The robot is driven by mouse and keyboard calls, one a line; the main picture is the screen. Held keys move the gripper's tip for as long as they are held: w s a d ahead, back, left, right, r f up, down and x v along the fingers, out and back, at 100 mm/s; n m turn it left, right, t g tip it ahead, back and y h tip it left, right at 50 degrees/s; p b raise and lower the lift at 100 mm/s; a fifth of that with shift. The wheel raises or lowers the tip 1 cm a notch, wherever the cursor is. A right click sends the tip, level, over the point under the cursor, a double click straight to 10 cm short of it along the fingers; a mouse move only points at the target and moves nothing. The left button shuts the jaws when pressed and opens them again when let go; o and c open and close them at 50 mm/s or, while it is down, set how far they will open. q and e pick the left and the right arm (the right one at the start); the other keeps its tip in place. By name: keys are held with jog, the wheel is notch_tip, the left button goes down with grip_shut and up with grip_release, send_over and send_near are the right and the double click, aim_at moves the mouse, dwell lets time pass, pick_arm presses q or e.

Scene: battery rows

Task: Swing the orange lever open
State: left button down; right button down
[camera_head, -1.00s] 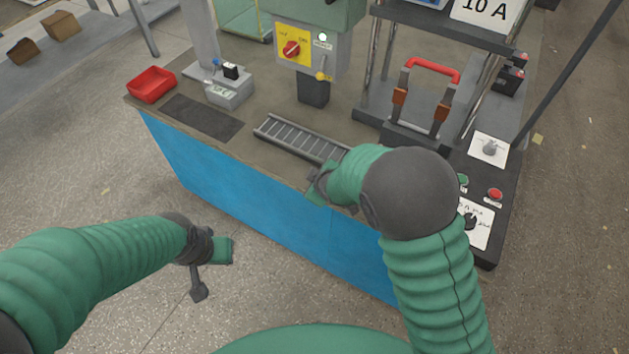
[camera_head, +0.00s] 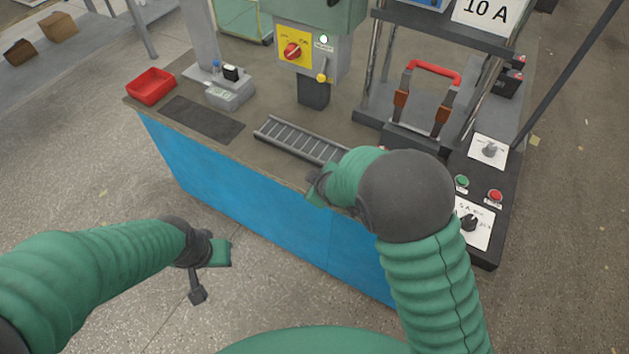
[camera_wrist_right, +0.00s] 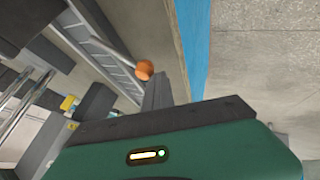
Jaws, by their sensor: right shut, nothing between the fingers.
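An orange ball-shaped knob (camera_wrist_right: 144,70) shows in the right wrist view, beside the slotted metal rack and close to a dark grey upright piece; I take it for the lever's end. In the head view I cannot make out the orange lever; my right arm covers part of the bench there. My right gripper (camera_head: 318,188) is at the bench's front edge, near the rack's right end, shut and empty. Whether it touches the knob I cannot tell. My left gripper (camera_head: 211,274) is open and empty, in front of the bench over the floor.
The slotted rack (camera_head: 298,139) lies on the bench top. A grey box with a yellow switch plate (camera_head: 294,46) stands behind it. A frame with a red handle (camera_head: 434,72) is to the right, a red bin (camera_head: 151,86) far left. The blue bench front (camera_head: 250,215) faces me.

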pick_arm(q)
jog(key=shift+d, duration=0.1)
pick_arm(e)
jog(key=shift+d, duration=0.3)
pick_arm(q)
jog(key=shift+r, duration=0.1)
pick_arm(e)
jog(key=shift+d, duration=0.15)
